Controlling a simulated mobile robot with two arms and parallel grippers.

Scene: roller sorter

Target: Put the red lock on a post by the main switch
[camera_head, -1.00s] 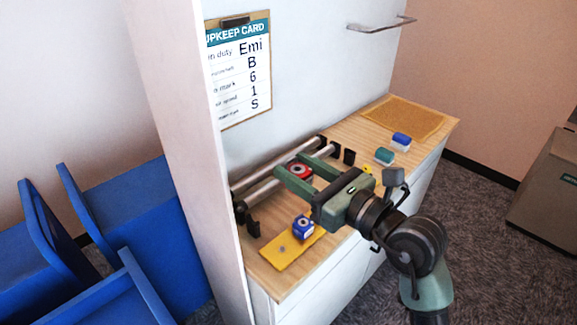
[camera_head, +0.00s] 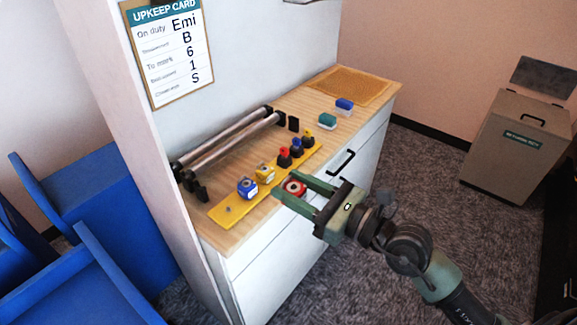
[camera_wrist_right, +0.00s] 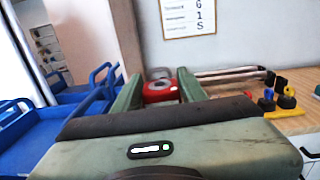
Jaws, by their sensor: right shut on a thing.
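The red lock (camera_head: 293,187) is between the fingers of my right gripper (camera_head: 292,186), which is shut on it. It is held beside the worktop's front edge, apart from the yellow strip (camera_head: 219,213). The wrist view also shows the red lock (camera_wrist_right: 159,92) between the two fingers. A small grey post (camera_head: 228,209) stands bare at the strip's near end. A blue block (camera_head: 247,188) and a yellow block (camera_head: 265,173) sit further along the strip. I cannot tell which part is the main switch. My left gripper is not in view.
Black pieces with red (camera_head: 284,152), blue and yellow tops stand at the strip's far end. Two rollers (camera_head: 232,143) lie behind. A teal-topped block (camera_head: 327,121) and a blue-topped block (camera_head: 344,105) lie on the worktop (camera_head: 309,104). An upkeep card (camera_head: 168,48) hangs above.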

